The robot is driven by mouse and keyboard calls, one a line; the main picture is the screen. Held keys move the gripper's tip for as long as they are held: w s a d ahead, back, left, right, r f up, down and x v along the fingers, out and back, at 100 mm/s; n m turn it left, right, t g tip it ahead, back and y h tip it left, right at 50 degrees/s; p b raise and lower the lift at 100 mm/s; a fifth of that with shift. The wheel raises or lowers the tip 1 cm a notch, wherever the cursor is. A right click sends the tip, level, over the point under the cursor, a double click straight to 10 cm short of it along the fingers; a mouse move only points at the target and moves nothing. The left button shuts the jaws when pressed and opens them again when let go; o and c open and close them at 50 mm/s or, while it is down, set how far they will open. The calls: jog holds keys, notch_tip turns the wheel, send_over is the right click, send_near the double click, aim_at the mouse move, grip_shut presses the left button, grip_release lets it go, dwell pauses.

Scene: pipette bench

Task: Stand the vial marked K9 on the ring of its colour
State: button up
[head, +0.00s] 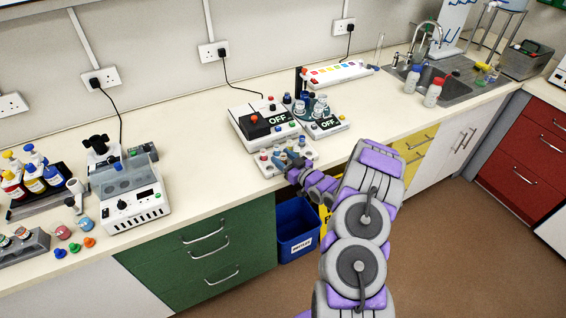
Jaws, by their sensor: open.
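No K9 marking can be read in this view, so I cannot tell which vial it is. My gripper (291,165) is open, low over a small white tray (308,154) at the bench's front edge. Small coloured pieces, red and blue among them, show on the tray. The gripper hides part of it, and I cannot tell whether the fingers touch anything. No coloured ring is clearly recognisable. A white strip with colour patches (340,72) lies at the back.
Two white devices reading OFF (268,120) (325,124) stand behind the tray, the right one bearing glassware. A white instrument (130,196) and colour-topped bottles (33,172) are at left. White bottles (433,93) stand by the sink (450,88). Bench between instrument and tray is clear.

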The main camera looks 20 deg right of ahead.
jog(key=shift+w+a, duration=0.1)
jog(key=shift+w, duration=0.2)
jog(key=shift+d, duration=0.5)
jog(key=shift+c, duration=1.4)
jog(key=shift+a, duration=0.4)
grip_shut()
jog(key=shift+d, duration=0.15)
